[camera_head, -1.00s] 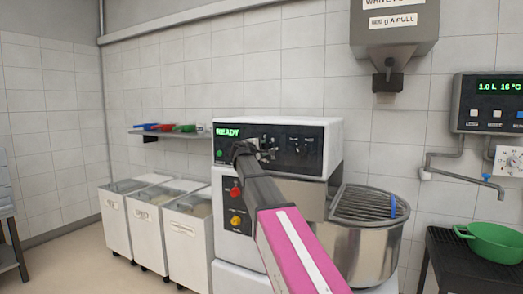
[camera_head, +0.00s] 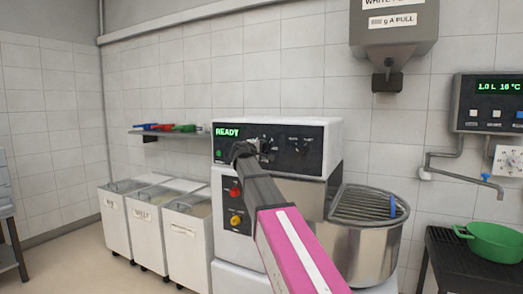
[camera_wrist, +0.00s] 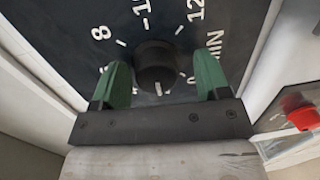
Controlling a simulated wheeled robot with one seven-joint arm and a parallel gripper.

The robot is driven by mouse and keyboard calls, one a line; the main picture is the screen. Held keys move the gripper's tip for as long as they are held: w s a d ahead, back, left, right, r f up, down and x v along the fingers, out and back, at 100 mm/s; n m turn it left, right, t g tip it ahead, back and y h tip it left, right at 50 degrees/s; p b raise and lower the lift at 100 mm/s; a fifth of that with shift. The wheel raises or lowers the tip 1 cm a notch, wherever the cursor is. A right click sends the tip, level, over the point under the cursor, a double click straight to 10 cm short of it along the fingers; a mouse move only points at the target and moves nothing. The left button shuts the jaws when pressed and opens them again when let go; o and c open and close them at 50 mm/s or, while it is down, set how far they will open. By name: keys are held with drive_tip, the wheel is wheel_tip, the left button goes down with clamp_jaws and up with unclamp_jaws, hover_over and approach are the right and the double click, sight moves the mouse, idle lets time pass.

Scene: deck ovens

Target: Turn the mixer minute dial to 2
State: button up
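The mixer (camera_head: 318,162) is a white machine with a black front panel and a green "READY" display (camera_head: 227,132). In the wrist view, the black round minute dial (camera_wrist: 157,66) sits between the two green fingers of my gripper (camera_wrist: 160,85). The fingers are apart, with a visible gap on each side of the dial. Printed marks 8, 10, 12 and "MIN" show around it; the lower marks are partly hidden by the fingers. The dial's pointer setting cannot be read. In the head view my gripper (camera_head: 246,152) covers the dial area.
A red button (camera_head: 235,191) and a yellow knob (camera_head: 236,221) are below the panel. The steel bowl (camera_head: 362,252) with its grid guard is at right. White bins (camera_head: 186,246) stand left. A green pan (camera_head: 492,241) rests on a dark stand. A dispenser (camera_head: 395,28) hangs above.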

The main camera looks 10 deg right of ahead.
drive_tip(key=shift+r, duration=0.15)
drive_tip(key=f+v, duration=0.1)
drive_tip(key=v, duration=0.9)
drive_tip(key=shift+s+a+r, duration=0.25)
drive_tip(key=shift+r, duration=0.2)
drive_tip(key=shift+f, duration=0.1)
drive_tip(key=s+d+f+m+g+y, duration=0.2)
drive_tip(key=s+f, duration=0.1)
drive_tip(key=f, duration=0.8)
drive_tip(key=s+d+f+m+g+y, duration=0.1)
drive_tip(key=s+d+f+g, duration=0.25)
drive_tip(key=f, duration=0.85)
drive_tip(key=s+d+f+m+g+y, duration=0.2)
drive_tip(key=s+f, duration=0.1)
drive_tip(key=f, duration=0.8)
drive_tip(key=s+f+m+g+y, duration=0.5)
drive_tip(key=s+f+y, duration=0.1)
drive_tip(key=s+f, duration=1.3)
drive_tip(key=shift+s+a+f, duration=0.35)
drive_tip(key=shift+f, duration=0.5)
drive_tip(key=shift+g, duration=0.25)
